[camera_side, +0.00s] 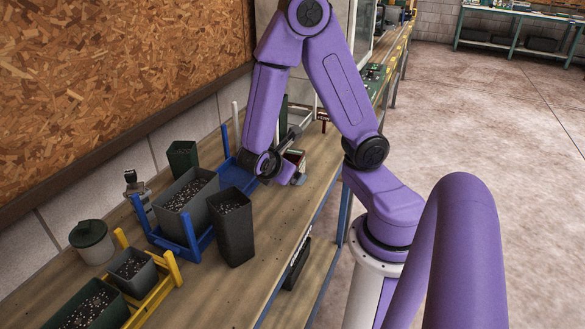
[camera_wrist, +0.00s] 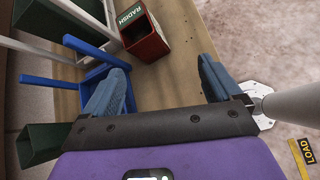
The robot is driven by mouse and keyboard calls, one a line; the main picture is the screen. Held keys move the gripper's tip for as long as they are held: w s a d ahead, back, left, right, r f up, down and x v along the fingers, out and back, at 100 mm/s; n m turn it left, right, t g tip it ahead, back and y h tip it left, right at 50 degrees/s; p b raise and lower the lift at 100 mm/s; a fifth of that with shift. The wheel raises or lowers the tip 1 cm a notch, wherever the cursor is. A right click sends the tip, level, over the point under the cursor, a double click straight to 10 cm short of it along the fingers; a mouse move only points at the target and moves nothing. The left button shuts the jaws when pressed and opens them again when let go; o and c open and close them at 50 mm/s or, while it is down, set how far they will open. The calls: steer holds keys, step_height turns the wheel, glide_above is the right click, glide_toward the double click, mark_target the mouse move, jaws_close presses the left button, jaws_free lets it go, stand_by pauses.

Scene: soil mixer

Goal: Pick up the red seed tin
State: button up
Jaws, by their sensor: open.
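The red seed tin (camera_wrist: 150,46) is in the wrist view at the top centre, on the wooden bench. I cannot tell whether the fingers touch anything there.
A blue rack (camera_wrist: 64,82) stands just left of the left finger. Bare bench (camera_side: 285,215) lies along the front edge.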

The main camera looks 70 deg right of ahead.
mark_target(296, 159)
steer(key=w+d+f+n+h, duration=0.1)
steer(key=d, duration=0.1)
steer(key=d+f+n+h, duration=0.1)
steer(key=d, duration=0.2)
steer(key=w+d+f+n+h, duration=0.1)
steer(key=d+f+n, duration=0.1)
steer(key=shift+w+d+t, duration=0.3)
steer(key=shift+w+d, duration=0.05)
steer(key=shift+d, duration=0.05)
steer(key=shift+x, duration=2.65)
steer(key=shift+c, duration=0.3)
steer(key=c, duration=1.1)
